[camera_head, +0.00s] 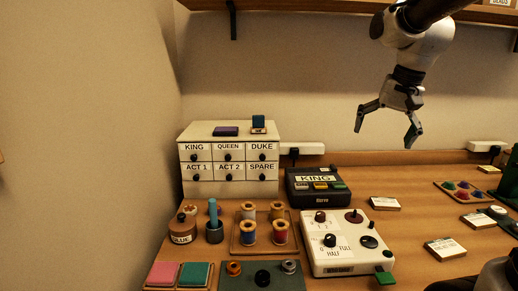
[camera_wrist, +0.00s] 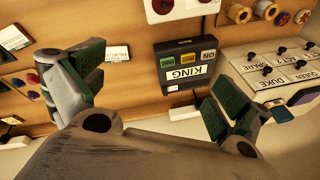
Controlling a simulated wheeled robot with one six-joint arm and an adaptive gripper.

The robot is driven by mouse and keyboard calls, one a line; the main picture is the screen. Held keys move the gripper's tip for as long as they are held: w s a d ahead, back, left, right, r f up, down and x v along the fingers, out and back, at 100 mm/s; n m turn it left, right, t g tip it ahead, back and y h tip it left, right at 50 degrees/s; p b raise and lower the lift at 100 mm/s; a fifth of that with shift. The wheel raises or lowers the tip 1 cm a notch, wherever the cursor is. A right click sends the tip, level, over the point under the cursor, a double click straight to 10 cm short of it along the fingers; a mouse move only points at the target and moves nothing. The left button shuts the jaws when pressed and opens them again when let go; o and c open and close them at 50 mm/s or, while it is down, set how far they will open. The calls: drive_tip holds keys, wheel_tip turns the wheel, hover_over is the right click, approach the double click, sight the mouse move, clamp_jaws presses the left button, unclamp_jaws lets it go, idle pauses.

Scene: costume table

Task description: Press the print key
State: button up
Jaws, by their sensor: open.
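A dark label machine (camera_head: 318,200) stands on the table right of the drawer cabinet. Its display reads KING, and a row of small keys (camera_head: 320,186) sits below it, with a green one at the right end. The machine (camera_wrist: 185,85) also shows upside down in the wrist view, with its key row (camera_wrist: 187,59) in sight; I cannot tell which key is marked print. My gripper (camera_head: 387,130) is open and empty, high above the table and to the right of the machine. Its spread fingers (camera_wrist: 152,88) show in the wrist view, touching nothing.
The labelled drawer cabinet (camera_head: 201,184) stands left of the machine. A white control box with knobs (camera_head: 349,260) is in front of it, and thread spools (camera_head: 249,233) are at front left. A shelf (camera_head: 290,6) hangs above. Space around my gripper is clear.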

drive_tip(key=s+d+f+n, duration=0.2)
drive_tip(key=s, duration=0.7)
drive_tip(key=s+d+f+n+t+h, duration=0.1)
drive_tip(key=s+d+f+n, duration=0.1)
drive_tip(key=s, duration=0.8)
drive_tip(key=shift+s+f+n, duration=0.15)
drive_tip(key=shift+f+n, duration=0.45)
drive_tip(key=shift+f, duration=0.25)
